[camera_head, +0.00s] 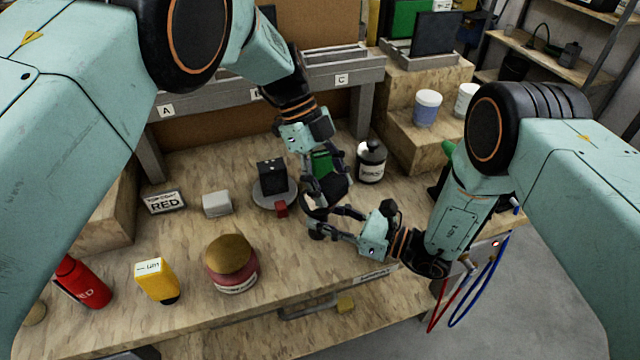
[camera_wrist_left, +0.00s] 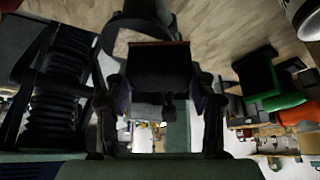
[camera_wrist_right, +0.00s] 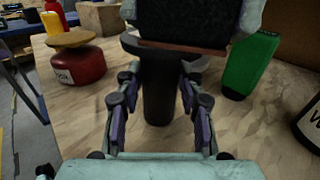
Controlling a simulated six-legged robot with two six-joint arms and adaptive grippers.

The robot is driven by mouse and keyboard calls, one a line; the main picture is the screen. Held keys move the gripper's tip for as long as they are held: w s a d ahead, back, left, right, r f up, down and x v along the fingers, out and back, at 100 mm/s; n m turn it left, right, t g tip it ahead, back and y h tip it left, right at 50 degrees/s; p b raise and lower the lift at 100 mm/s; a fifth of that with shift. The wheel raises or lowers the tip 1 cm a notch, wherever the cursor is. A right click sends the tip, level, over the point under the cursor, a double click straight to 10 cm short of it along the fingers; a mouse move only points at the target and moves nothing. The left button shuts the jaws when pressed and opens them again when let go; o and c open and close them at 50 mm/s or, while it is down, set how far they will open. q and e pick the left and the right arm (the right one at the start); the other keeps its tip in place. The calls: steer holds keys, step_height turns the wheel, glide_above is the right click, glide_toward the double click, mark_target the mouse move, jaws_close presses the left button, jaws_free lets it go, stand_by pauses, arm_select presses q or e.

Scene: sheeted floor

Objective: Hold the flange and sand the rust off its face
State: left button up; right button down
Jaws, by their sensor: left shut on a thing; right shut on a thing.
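My left gripper (camera_head: 325,188) is shut on a black sanding block (camera_wrist_left: 160,68) with a reddish-brown edge. My right gripper (camera_head: 326,225) is shut on the dark stem of the flange (camera_wrist_right: 157,92), above the bench. In the right wrist view the flange's disc is at the top of the stem, and the block (camera_wrist_right: 185,22) lies over it, brown side down. They look to be touching or nearly so. The flange's face is mostly hidden by the block, so its rust cannot be judged. In the head view the grippers cover most of both things.
Close by stand a green bottle (camera_wrist_right: 250,65), a dark white-labelled bottle (camera_head: 371,160) and a black cube (camera_head: 271,176) on a grey disc. A red jar (camera_head: 232,272), yellow bottle (camera_head: 156,280) and red bottle (camera_head: 82,283) stand left. The bench's middle front (camera_head: 300,270) is clear.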

arm_select(q)
steer(key=shift+w+d, duration=0.1)
steer(key=shift+d, duration=0.2)
steer(key=shift+a+r, duration=0.1)
steer(key=shift+r, duration=2.95)
steer(key=shift+r, duration=1.5)
steer(key=shift+f, duration=3.55)
